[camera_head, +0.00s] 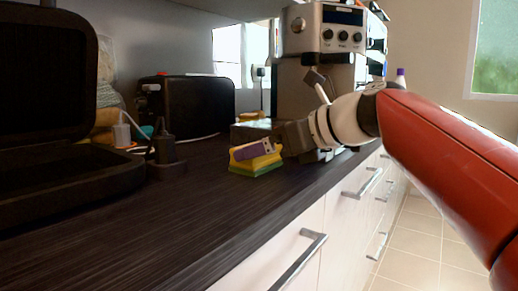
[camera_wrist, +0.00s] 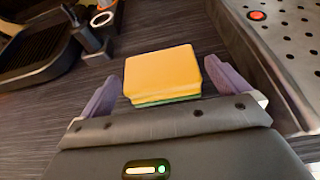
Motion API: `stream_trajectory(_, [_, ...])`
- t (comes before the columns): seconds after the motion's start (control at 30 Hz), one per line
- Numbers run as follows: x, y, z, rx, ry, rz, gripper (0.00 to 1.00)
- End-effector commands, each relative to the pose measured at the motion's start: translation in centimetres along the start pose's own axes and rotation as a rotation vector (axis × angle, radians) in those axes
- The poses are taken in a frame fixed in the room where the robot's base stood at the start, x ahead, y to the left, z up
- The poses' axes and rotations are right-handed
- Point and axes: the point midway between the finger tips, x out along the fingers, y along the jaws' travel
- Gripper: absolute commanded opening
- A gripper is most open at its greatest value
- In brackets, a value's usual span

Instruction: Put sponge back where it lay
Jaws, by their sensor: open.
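A yellow sponge with a green underside (camera_head: 256,166) lies on the dark countertop (camera_head: 140,215), near its front edge. It also shows in the wrist view (camera_wrist: 162,76). My gripper (camera_head: 258,150) is low at the sponge, with one purple finger in front of its upper part in the head view. In the wrist view the two purple fingers (camera_wrist: 158,92) stand apart on either side of the sponge, with a gap at the left finger and a small or no gap at the right one. The jaws are open.
A black toaster (camera_head: 187,107) and a silver coffee machine (camera_head: 318,70) stand behind. A black open-lidded appliance (camera_head: 60,180) is at left, with a small dark item (camera_head: 166,152) beside it. The perforated metal tray (camera_wrist: 285,45) is close on the right in the wrist view. The counter's front left is clear.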

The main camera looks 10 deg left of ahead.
Motion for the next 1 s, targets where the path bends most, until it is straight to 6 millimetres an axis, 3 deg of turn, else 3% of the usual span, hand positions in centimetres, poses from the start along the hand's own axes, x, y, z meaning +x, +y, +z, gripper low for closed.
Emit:
stream_trajectory(0.2, [-5.0, 0.0, 0.2, -0.001, -0.001, -0.005, 1.00])
stream_trajectory(0.4, [-8.2, 0.0, 0.1, -0.001, 0.000, -0.002, 1.00])
stream_trajectory(0.6, [-9.4, 0.0, 0.0, -0.001, 0.001, 0.000, 1.00])
stream_trajectory(1.0, [-9.4, 0.0, 0.0, -0.001, 0.000, 0.000, 1.00])
